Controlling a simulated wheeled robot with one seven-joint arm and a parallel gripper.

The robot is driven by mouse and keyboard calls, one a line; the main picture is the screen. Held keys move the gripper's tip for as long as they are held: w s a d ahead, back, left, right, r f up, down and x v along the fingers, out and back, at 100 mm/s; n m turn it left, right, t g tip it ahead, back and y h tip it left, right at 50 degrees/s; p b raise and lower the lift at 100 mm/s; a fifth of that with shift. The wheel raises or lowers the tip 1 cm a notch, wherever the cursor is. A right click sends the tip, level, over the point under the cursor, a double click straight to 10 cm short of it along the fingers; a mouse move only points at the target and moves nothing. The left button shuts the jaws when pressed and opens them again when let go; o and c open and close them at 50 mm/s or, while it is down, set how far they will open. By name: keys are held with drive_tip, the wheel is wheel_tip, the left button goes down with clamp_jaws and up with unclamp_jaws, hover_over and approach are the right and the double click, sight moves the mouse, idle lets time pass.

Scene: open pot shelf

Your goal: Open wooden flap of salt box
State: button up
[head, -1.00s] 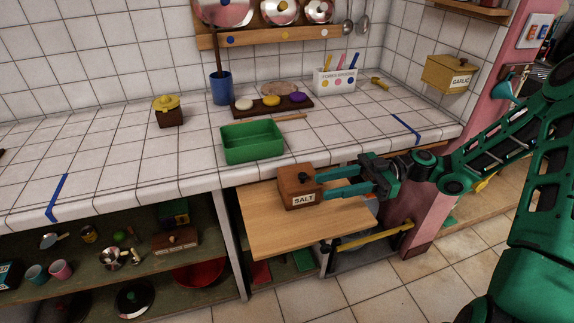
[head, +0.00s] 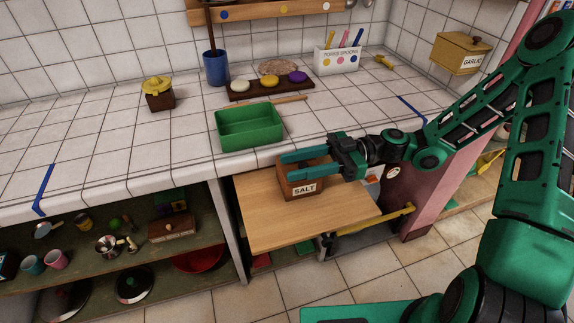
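The brown wooden salt box (head: 307,189), labelled SALT, stands upright on the pale wooden pull-out board (head: 268,222) below the counter edge. My gripper (head: 286,165) reaches in from the right, its two teal fingers lying across the top of the box. The fingers are apart, with a gap in which brown wood shows, and I see nothing clearly gripped. The fingers hide most of the wooden flap and its dark knob, so I cannot tell whether the flap is raised or whether the fingers touch it.
A green tray (head: 250,137) sits on the tiled counter just behind the box. The board is bare left of and in front of the box. A garlic box (head: 458,58) hangs on the wall.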

drive_tip(key=shift+x, duration=1.3)
drive_tip(key=shift+c, duration=0.6)
clamp_jaws()
